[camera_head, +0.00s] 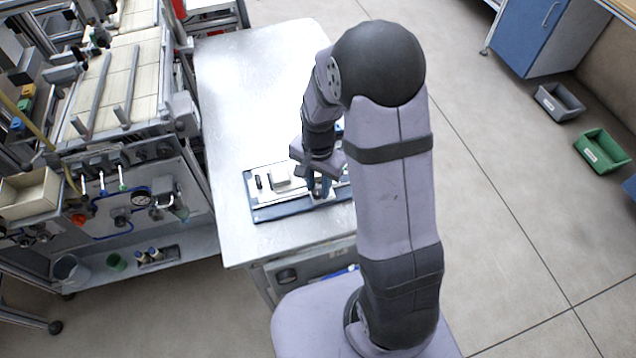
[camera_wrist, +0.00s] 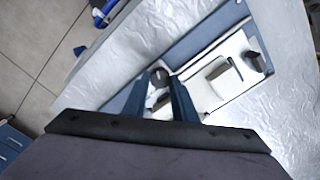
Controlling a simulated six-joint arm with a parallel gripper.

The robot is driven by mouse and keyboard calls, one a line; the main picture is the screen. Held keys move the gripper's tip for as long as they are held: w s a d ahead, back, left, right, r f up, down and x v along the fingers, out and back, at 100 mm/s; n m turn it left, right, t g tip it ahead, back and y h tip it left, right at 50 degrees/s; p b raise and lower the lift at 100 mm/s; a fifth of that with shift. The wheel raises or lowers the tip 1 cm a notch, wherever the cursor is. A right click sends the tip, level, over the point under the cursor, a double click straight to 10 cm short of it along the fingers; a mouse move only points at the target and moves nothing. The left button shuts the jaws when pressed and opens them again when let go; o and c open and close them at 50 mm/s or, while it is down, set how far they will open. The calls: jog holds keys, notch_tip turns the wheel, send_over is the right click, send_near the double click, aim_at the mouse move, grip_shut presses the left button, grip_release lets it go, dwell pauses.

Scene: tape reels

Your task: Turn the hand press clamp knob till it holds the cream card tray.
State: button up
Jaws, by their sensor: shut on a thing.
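The hand press (camera_head: 262,213) lies on the metal table, a pale plate on a dark blue base. A small cream piece that looks like the card tray (camera_head: 280,173) sits on it, left of my gripper (camera_head: 319,190). In the wrist view the cream tray (camera_wrist: 222,82) lies to the right of my fingers, with a dark slot in it. My gripper (camera_wrist: 158,88) has its two blue fingers closed around a dark round knob (camera_wrist: 159,75). The knob is hidden by my gripper in the head view. I cannot tell whether the clamp touches the tray.
The metal table (camera_head: 245,95) is clear behind the press. A rack (camera_head: 115,80) with rods stands close on the left. Grey (camera_head: 560,102) and green (camera_head: 602,151) bins are on the floor at the right.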

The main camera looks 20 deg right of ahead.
aim_at(318, 190)
jog(key=shift+m, duration=1.3)
jog(key=o, duration=1.1)
jog(key=shift+c, duration=0.2)
jog(key=shift+r, duration=0.1)
jog(key=shift+r+b, duration=0.6)
jog(key=shift+r, duration=3.05)
